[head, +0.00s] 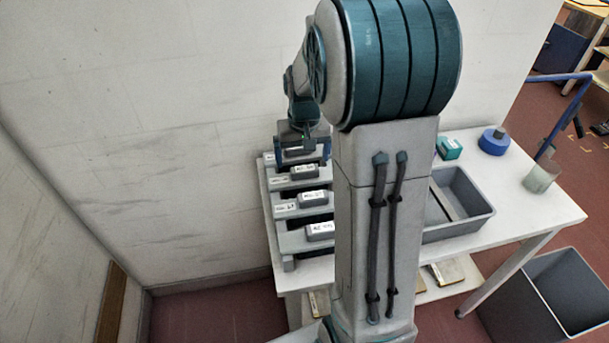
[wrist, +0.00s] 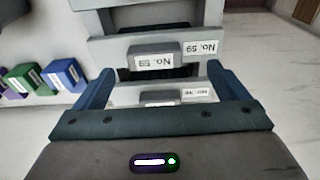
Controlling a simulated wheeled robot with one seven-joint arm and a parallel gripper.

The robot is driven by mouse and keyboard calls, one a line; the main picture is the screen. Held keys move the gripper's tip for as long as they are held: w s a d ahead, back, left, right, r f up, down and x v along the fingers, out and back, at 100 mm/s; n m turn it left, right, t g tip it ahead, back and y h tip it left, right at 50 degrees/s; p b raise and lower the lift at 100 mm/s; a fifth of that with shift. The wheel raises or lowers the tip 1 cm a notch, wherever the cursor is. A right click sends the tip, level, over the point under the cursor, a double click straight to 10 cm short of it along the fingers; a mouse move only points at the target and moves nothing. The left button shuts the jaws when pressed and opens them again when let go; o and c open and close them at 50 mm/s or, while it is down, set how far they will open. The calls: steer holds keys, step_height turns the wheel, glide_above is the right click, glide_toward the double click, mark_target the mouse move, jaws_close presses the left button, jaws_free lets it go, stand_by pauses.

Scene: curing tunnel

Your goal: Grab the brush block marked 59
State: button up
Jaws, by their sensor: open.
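The brush block marked 59 (wrist: 155,60) is a grey block with a white "No. 59" label, upside down in the wrist view. It sits on a grey rack bar (wrist: 110,52) that bears its own No. 59 label. My gripper (wrist: 160,74) is open, its two blue fingers spread left and right of the block's line, with nothing seen between them but the rack. The block appears beyond the fingertips, apart from them. In the head view my gripper (head: 297,150) is at the rack's far end; I cannot tell there which block is 59.
The stepped rack (head: 290,240) holds several other labelled grey blocks, such as one in front (head: 320,231). A grey bin (head: 480,222), a teal box (head: 449,148) and a blue round item (head: 494,141) share the white table (head: 545,205). The wall stands close behind.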

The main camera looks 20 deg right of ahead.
mark_target(305, 168)
steer(key=shift+w+d+f+p, duration=0.15)
steer(key=shift+f+p, duration=0.05)
steer(key=shift+f, duration=0.75)
steer(key=shift+w+d+f+p, duration=0.15)
steer(key=shift+w+f+p, duration=0.05)
steer(key=shift+f, duration=0.7)
steer(key=shift+w+d+f+p, duration=0.15)
steer(key=shift+f+p, duration=0.05)
steer(key=shift+f, duration=0.75)
steer(key=c, duration=1.1)
